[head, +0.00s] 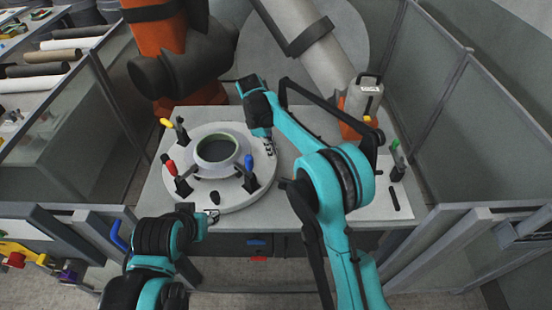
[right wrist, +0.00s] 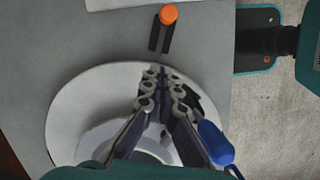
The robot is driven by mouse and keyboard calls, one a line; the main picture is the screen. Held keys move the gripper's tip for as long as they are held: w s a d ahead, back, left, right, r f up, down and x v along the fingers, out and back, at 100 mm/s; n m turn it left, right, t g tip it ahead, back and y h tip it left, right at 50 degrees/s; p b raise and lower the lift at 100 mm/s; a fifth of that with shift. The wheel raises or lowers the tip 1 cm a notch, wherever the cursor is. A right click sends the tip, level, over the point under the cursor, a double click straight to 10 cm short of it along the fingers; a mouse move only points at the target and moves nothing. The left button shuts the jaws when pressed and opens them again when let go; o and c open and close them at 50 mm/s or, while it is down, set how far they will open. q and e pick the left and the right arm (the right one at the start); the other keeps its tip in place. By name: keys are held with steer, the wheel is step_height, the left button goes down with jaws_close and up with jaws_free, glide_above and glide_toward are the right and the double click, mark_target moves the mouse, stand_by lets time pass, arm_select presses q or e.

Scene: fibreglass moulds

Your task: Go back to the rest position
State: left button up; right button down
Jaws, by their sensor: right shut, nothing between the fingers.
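My right gripper (head: 267,146) is above the right rim of the round white mould plate (head: 235,203) in the head view. In the right wrist view its fingers (right wrist: 165,85) meet, with nothing between them. My left gripper (head: 211,215) is low over the table's front edge, in front of the plate; its fingers are too small to tell open from shut. The plate carries a raised ring with a dark opening (head: 218,150) and clamps with yellow (head: 167,122), red (head: 170,167) and blue (head: 249,162) handles. The blue handle also shows beside my right fingers in the wrist view (right wrist: 215,143).
A green-handled tool (head: 396,148) and a black bar (head: 394,198) are on the right side. A large orange robot arm (head: 160,38) rises behind. Framed panels (head: 446,95) flank the table (head: 293,212).

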steer(key=shift+a+r, duration=0.15)
steer(key=shift+r, duration=0.4)
steer(key=shift+w, duration=0.1)
